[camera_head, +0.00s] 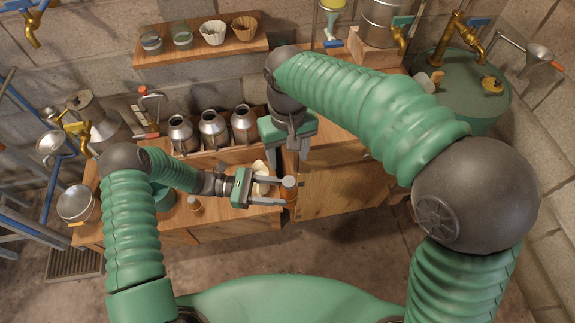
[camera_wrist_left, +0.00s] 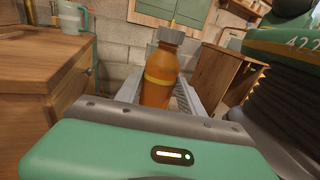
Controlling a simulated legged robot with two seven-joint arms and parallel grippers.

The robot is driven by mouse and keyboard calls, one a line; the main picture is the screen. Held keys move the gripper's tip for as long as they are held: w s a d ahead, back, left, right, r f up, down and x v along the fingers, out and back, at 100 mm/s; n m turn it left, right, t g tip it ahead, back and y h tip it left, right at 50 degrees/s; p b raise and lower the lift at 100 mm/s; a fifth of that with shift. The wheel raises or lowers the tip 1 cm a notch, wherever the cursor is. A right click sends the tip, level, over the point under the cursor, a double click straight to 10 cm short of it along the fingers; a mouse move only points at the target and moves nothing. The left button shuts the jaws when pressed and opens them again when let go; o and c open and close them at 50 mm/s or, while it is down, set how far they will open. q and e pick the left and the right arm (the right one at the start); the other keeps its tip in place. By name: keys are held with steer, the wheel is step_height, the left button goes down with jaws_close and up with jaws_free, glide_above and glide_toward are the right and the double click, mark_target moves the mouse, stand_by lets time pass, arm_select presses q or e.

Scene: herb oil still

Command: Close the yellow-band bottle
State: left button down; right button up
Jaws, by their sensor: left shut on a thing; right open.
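The yellow-band bottle (camera_wrist_left: 158,85) is amber, with a yellow band around its shoulder and a grey cap (camera_wrist_left: 171,35) on top. It looks slightly tilted in the left wrist view. In the head view its brown body (camera_head: 291,196) shows between the fingers of my left gripper (camera_head: 284,191), which is shut on it beyond the bench edge. How tightly the cap sits cannot be told. My right gripper (camera_head: 289,153) is open and empty, pointing down just above and behind the bottle and apart from it.
A metal pot (camera_head: 75,204) stands left. A wooden cabinet (camera_head: 335,195) and green drum (camera_head: 470,85) are right. Floor in front is clear.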

steer(key=shift+r, duration=0.65)
steer(key=s+d+f+m+t, duration=0.1)
steer(key=s+d+f, duration=0.2)
steer(key=d, duration=0.4)
steer(key=s+d+f+m, duration=0.2)
steer(key=s+d+f, duration=0.1)
steer(key=d, duration=0.4)
steer(key=s+d+f+m+t, duration=0.1)
steer(key=s+d+f, duration=0.2)
steer(key=d+f, duration=0.2)
steer(key=shift+s+d+f+m+t, duration=0.3)
steer(key=shift+s+d, duration=0.05)
steer(key=shift+d, duration=0.85)
